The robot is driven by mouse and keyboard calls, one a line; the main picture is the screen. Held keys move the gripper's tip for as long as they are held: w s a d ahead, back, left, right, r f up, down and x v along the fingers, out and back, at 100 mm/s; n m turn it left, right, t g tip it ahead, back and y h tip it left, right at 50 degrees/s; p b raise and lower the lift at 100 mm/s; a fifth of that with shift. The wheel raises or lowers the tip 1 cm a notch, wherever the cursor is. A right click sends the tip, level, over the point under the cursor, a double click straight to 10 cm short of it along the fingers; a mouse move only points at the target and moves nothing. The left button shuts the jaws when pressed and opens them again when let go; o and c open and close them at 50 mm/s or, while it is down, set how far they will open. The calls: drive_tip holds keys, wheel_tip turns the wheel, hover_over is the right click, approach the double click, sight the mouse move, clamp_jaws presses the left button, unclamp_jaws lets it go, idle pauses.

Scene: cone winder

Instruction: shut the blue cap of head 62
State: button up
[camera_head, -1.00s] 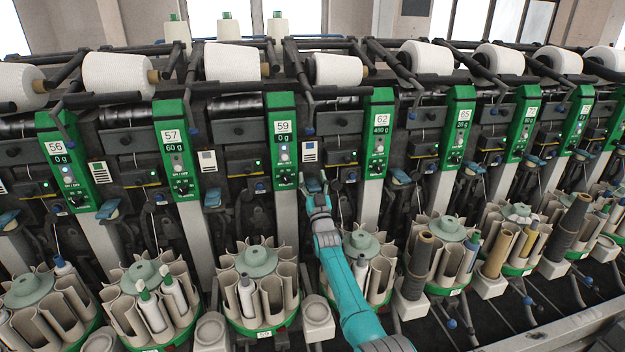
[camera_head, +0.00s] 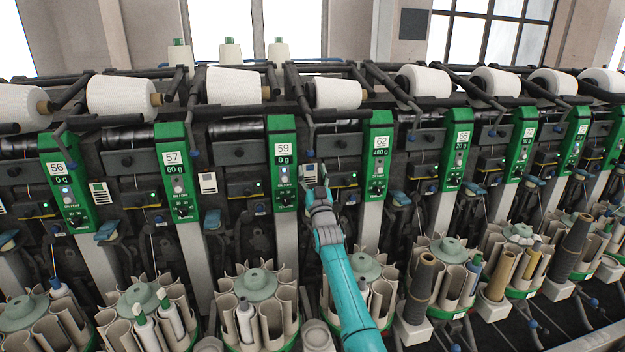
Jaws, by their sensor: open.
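My gripper (camera_head: 314,178) is open, fingers upward, left of this panel and right of the panel marked 59 (camera_head: 283,165). No blue cap can be made out in the gap where my gripper is; the gripper and wrist cover that spot. A blue cap (camera_head: 397,199) shows right of panel 62. Another blue cap (camera_head: 211,219) shows left of panel 59. Whether my gripper touches anything is too small to tell.
Round bobbin magazines (camera_head: 253,295) line the front below the panels. White yarn cones (camera_head: 338,94) lie along the top. Grey posts (camera_head: 370,222) run down below the panels on both sides of my arm.

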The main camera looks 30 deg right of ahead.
drive_tip(key=s+a+f, duration=0.2)
drive_tip(key=s+f, duration=0.5)
drive_tip(key=f, duration=0.3)
idle(1.5)
drive_tip(key=shift+s, duration=0.15)
idle(0.5)
